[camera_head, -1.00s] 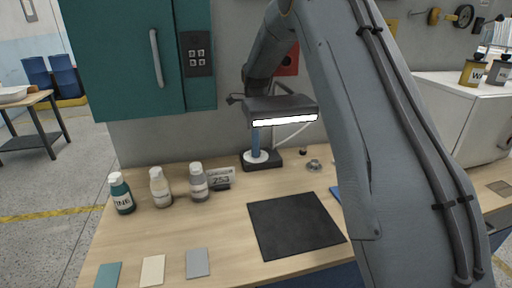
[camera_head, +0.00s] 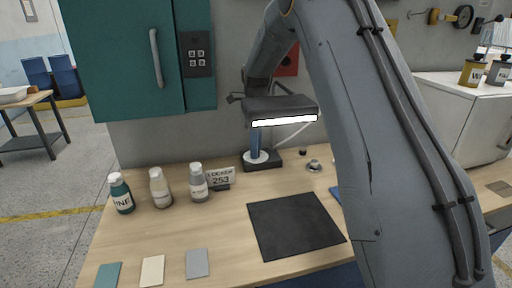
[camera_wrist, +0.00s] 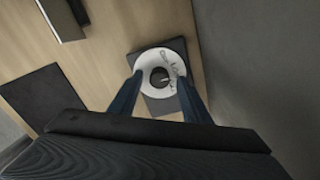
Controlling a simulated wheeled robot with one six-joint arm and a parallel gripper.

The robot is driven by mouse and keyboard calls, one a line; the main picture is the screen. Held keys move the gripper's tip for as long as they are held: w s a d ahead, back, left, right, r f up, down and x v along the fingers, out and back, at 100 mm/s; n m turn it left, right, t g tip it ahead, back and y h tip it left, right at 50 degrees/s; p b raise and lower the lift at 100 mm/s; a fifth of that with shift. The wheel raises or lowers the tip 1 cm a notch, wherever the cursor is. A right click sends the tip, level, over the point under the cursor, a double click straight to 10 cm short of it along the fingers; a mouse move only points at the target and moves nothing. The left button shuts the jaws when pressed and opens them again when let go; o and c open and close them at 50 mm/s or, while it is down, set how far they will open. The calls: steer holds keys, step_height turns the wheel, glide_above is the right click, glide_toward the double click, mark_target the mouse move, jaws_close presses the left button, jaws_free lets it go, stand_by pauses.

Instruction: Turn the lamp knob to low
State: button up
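The blue fingers of my gripper (camera_wrist: 160,84) point down over the dial, one on each side of the knob. They look apart from the knob, with a gap on both sides. The head view shows a blue finger above the dial. The knob's setting is too small to read.
A black mat (camera_head: 295,224) lies in front. A small metal object (camera_head: 314,165) is right of the base. A teal cabinet (camera_head: 130,55) hangs left.

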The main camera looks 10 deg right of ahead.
steer(key=shift+r+b, duration=1.05)
steer(key=shift+r, duration=2.85)
steer(key=shift+r, duration=0.1)
